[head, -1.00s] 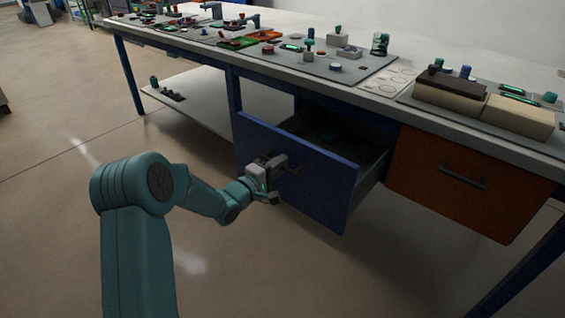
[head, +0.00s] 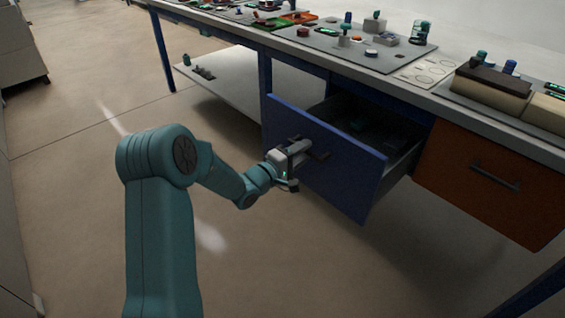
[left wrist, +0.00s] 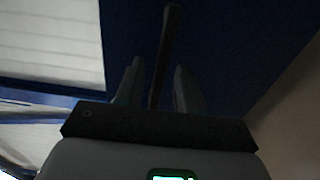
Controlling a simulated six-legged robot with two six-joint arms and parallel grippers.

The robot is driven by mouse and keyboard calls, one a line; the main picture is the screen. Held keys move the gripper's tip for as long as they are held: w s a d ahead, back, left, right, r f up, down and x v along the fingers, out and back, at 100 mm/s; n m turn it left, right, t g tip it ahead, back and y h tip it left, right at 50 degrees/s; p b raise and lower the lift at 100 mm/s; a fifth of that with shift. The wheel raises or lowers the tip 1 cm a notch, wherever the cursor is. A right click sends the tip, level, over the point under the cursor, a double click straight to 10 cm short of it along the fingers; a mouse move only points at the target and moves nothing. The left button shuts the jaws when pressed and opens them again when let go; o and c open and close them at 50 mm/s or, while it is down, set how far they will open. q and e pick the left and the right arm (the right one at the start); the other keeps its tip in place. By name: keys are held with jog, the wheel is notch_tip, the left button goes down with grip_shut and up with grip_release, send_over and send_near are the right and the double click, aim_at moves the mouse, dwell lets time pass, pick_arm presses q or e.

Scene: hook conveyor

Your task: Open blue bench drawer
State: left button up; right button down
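The blue bench drawer (head: 325,155) stands pulled out from under the bench, its dark interior (head: 370,125) visible from above. Its dark bar handle (head: 318,153) is on the front face. My left gripper (head: 296,163) is at the left part of this handle. In the left wrist view the two fingers (left wrist: 158,88) are spread apart, with the dark handle bar (left wrist: 167,45) between them and a visible gap on each side. The blue drawer front (left wrist: 225,45) fills the background there. My right gripper is not in view.
An orange-brown drawer (head: 490,185) is shut to the right. The bench top (head: 410,88) carries panels with knobs and buttons, and beige blocks (head: 490,88). A low shelf (head: 225,90) is at the left. The floor (head: 80,150) in front is clear.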

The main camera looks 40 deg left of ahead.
pick_arm(q)
jog(key=s+a+p, duration=0.1)
jog(key=s+p, duration=0.1)
jog(key=s, duration=1.3)
jog(key=shift+a, duration=0.1)
